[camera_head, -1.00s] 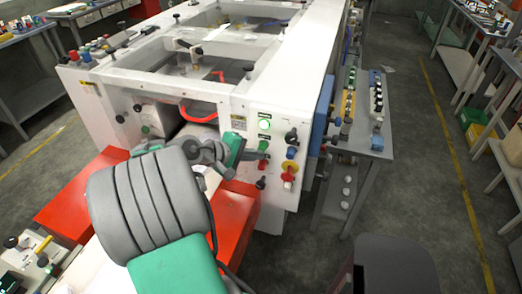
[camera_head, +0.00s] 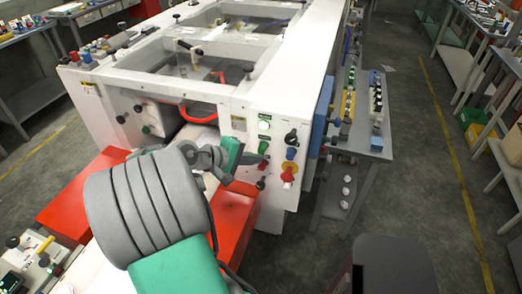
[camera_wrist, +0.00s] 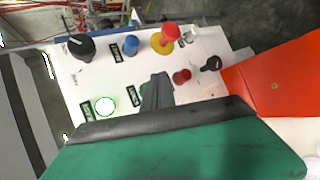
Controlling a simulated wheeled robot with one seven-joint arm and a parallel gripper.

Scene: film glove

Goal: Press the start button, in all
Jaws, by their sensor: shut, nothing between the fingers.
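The white control panel shows in the head view (camera_head: 275,140) and the wrist view (camera_wrist: 85,75). A lit white button with a green rim (camera_head: 264,125) is at its top in the head view; it also shows in the wrist view (camera_wrist: 105,107). Below it is a green button (camera_head: 263,147), partly hidden by my fingers in the wrist view (camera_wrist: 145,87). I cannot read the labels, so which one is start is unclear. My gripper (camera_wrist: 158,77) is shut and empty, its fingertips over or near the green button. Contact cannot be told.
Close by are a red button (camera_wrist: 181,76), a black knob (camera_wrist: 212,63), a blue knob (camera_wrist: 131,45), a black selector (camera_wrist: 81,46) and a red-and-yellow stop button (camera_wrist: 168,36). A red-orange machine cover (camera_head: 232,215) lies below the panel.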

